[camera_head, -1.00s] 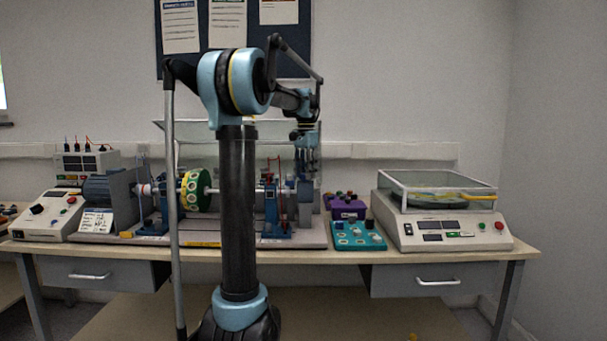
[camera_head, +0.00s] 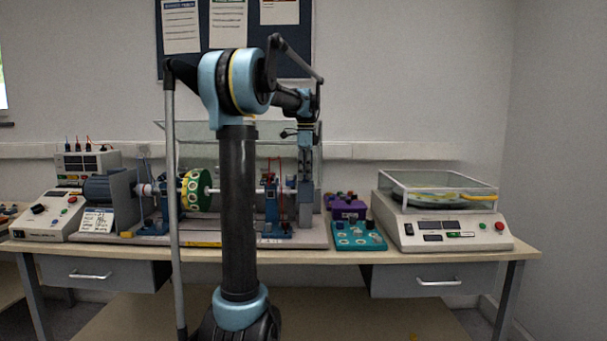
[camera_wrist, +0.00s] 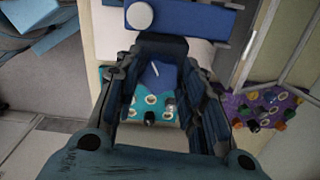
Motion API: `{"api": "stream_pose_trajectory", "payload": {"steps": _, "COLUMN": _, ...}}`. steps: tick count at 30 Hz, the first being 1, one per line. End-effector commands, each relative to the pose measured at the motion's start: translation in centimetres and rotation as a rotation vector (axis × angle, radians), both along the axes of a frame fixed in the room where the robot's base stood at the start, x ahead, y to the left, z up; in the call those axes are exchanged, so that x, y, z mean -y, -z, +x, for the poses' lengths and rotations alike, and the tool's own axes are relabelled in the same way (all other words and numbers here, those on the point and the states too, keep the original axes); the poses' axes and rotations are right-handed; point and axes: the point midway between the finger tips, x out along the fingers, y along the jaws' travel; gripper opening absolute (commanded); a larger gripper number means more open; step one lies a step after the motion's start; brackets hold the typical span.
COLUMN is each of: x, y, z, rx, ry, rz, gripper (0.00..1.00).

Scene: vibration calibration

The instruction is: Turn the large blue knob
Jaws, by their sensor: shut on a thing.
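My gripper (camera_head: 306,186) points down at the right end of the shaft rig in the head view. In the wrist view my gripper (camera_wrist: 160,52) has its fingers running up the picture and closing in toward a dark part at their far end. A blue piece (camera_wrist: 158,77) with a small pale mark, which looks like the large blue knob, shows between the fingers. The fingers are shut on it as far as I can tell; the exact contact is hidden. In the head view the knob is hidden behind or within the gripper.
A teal box with small knobs (camera_head: 358,237) and a purple box (camera_head: 347,209) stand right of the rig. A white balance-like unit (camera_head: 445,230) is farther right. A green disc (camera_head: 197,190) sits on the shaft. A blue bar (camera_wrist: 185,18) crosses the wrist view's top.

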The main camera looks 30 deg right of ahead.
Motion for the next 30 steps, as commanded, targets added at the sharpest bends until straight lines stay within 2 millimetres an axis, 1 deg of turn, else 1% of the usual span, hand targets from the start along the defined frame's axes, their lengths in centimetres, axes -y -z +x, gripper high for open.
{"api": "stream_pose_trajectory", "payload": {"steps": 1, "x": 0.09, "y": -0.07, "z": 0.28, "rx": 0.006, "ry": 0.023, "rz": -0.002, "gripper": 0.13}}
{"api": "stream_pose_trajectory", "payload": {"steps": 10, "x": 0.18, "y": -0.06, "z": 0.25, "rx": 0.006, "ry": 0.126, "rz": -0.004, "gripper": 0.13}}
{"api": "stream_pose_trajectory", "payload": {"steps": 25, "x": 0.28, "y": -0.05, "z": 0.21, "rx": 0.005, "ry": 0.144, "rz": -0.006, "gripper": 0.13}}
{"api": "stream_pose_trajectory", "payload": {"steps": 26, "x": 0.29, "y": -0.05, "z": 0.21, "rx": 0.005, "ry": 0.144, "rz": -0.006, "gripper": 0.39}}
{"api": "stream_pose_trajectory", "payload": {"steps": 27, "x": 0.28, "y": -0.05, "z": 0.20, "rx": 0.005, "ry": 0.144, "rz": -0.005, "gripper": 0.46}}
{"api": "stream_pose_trajectory", "payload": {"steps": 30, "x": 0.24, "y": -0.04, "z": 0.13, "rx": 0.004, "ry": 0.144, "rz": -0.005, "gripper": 0.46}}
